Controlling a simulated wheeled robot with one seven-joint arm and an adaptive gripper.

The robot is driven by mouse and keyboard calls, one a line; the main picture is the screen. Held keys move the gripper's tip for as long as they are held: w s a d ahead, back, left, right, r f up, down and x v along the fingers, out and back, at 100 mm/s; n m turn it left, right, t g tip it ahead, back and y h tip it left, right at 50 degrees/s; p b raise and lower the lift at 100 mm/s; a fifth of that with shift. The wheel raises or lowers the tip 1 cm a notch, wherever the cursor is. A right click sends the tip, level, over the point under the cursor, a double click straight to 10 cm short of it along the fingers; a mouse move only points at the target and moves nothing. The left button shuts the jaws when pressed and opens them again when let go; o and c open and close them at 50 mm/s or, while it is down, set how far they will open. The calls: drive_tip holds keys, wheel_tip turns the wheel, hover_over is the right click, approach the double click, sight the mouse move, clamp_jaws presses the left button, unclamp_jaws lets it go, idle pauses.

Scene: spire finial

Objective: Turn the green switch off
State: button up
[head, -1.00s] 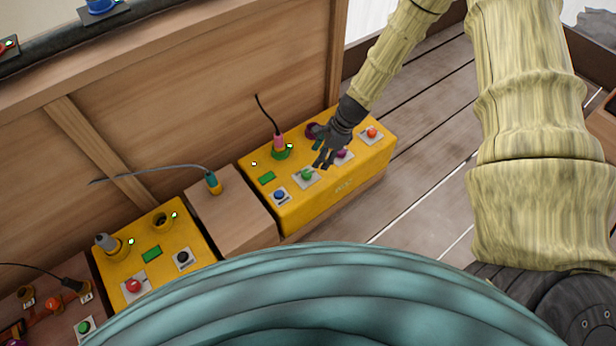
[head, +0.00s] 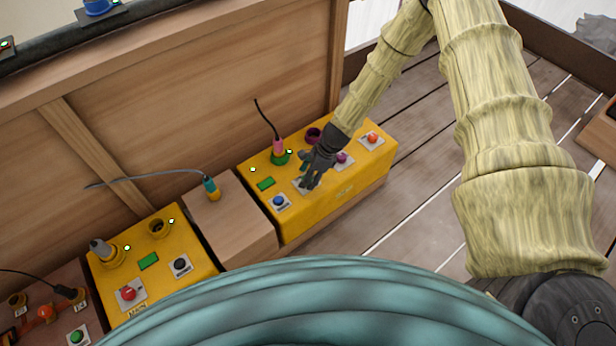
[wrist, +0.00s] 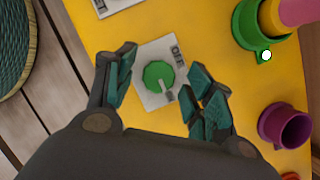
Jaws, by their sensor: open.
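The green switch (wrist: 159,75) is a round green knob with a pale lever, on a grey labelled plate (wrist: 150,98) on the yellow box (head: 345,203). In the wrist view it lies between and just beyond the fingertips of my gripper (wrist: 163,88). The fingers are spread and hold nothing. In the head view my gripper (head: 308,184) is over the switch's plate and hides the green knob. I cannot tell whether the fingers touch the knob.
On the same box are a blue button (head: 279,201), a purple button (head: 342,157), a red button (head: 372,138), a purple socket (head: 313,134) and a green socket with a pink plug (head: 278,146). A wooden block (head: 235,215) and another yellow box (head: 195,243) stand to the left.

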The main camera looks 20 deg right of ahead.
drive_tip(key=shift+f, duration=0.1)
drive_tip(key=shift+c, duration=0.3)
drive_tip(key=c, duration=0.9)
drive_tip(key=shift+c, duration=0.2)
drive_tip(key=n+g+p, duration=0.1)
drive_tip(key=n+p, duration=0.1)
drive_tip(key=n, duration=0.1)
drive_tip(key=shift+n+g, duration=0.3)
drive_tip(key=shift+n, duration=0.1)
drive_tip(key=n, duration=0.2)
drive_tip(key=n+g, duration=0.1)
drive_tip(key=n, duration=0.1)
drive_tip(key=shift+w+a+n+g+p, duration=0.1)
drive_tip(key=shift+w+n+g+p, duration=0.05)
drive_tip(key=shift+n+g+p, duration=0.2)
drive_tip(key=n, duration=0.2)
drive_tip(key=n+g+h, duration=0.1)
drive_tip(key=n, duration=0.1)
drive_tip(key=shift+h, duration=0.3)
drive_tip(key=n+h, duration=0.1)
drive_tip(key=n, duration=0.1)
drive_tip(key=n+g, duration=0.1)
drive_tip(key=n, duration=0.2)
drive_tip(key=shift+a+h, duration=0.1)
drive_tip(key=shift+h, duration=0.3)
drive_tip(key=shift+n, duration=0.35)
